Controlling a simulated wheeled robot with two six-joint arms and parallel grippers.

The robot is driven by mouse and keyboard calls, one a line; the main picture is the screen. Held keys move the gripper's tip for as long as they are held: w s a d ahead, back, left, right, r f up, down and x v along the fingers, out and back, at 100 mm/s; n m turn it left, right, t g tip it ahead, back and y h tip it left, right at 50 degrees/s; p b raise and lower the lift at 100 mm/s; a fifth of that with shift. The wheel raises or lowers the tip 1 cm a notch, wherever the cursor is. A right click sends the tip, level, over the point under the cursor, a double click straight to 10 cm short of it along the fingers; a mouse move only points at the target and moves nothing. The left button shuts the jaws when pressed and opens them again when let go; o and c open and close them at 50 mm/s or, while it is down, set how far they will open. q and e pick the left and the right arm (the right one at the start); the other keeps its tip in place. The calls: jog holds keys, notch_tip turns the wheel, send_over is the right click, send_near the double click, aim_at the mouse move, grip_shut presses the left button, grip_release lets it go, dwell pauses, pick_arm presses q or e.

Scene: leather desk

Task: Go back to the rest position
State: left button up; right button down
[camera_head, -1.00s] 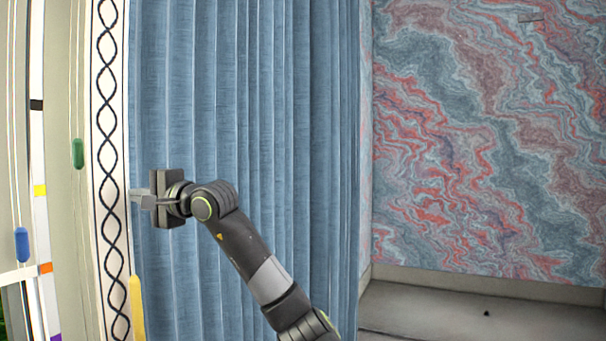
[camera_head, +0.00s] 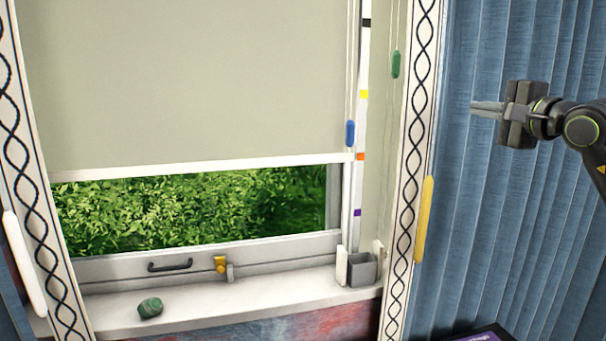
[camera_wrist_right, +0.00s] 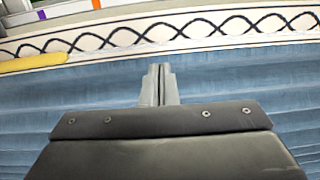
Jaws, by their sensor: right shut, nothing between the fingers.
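My right gripper (camera_head: 474,107) is in the upper right of the head view, in front of the blue curtain (camera_head: 485,220). Its fingers point left toward the patterned trim of the window frame, and it looks apart from it. In the right wrist view the two grey fingers (camera_wrist_right: 158,84) are together with nothing between them. My left gripper does not show in either view.
A pale roller blind (camera_head: 190,80) covers the upper window. Blue (camera_head: 350,133) and green (camera_head: 396,64) cord pulls hang at its right. A yellow handle (camera_head: 424,220) is on the trim. On the sill (camera_head: 240,307) are a green stone (camera_head: 150,307) and a grey box (camera_head: 362,269).

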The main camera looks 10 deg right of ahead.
jog(key=s+a+f+m+t+y, duration=0.3)
jog(key=a+f+m+y, duration=0.7)
jog(key=a+f, duration=0.4)
jog(key=s+d+f+m+g+h, duration=0.1)
jog(key=s+d+f+m+h, duration=0.3)
jog(key=f+m+h, duration=0.6)
jog(key=s+d+f+m+g+h, duration=0.3)
jog(key=f+m, duration=0.4)
jog(key=m, duration=0.6)
jog(key=s+d+f+m+h, duration=0.4)
jog(key=f+m+h, duration=0.45)
jog(key=m, duration=0.35)
jog(key=s+a+f+m+g+y, duration=0.25)
jog(key=s+f+m+g, duration=0.45)
jog(key=s+f, duration=0.55)
jog(key=s+a+f+m+g+y, duration=0.25)
jog(key=s+a+f, duration=0.2)
jog(key=s, duration=0.25)
jog(key=s+a+f+m+g+y, duration=0.2)
jog(key=s+a+f+g, duration=0.25)
jog(key=s, duration=0.25)
notch_tip(320, 180, down, 25)
jog(key=d, duration=0.3)
jog(key=s+a+f+g, duration=0.1)
jog(key=s+f, duration=1.3)
jog(key=f, duration=0.2)
jog(key=shift+a+g, duration=0.25)
jog(key=shift+g, duration=0.15)
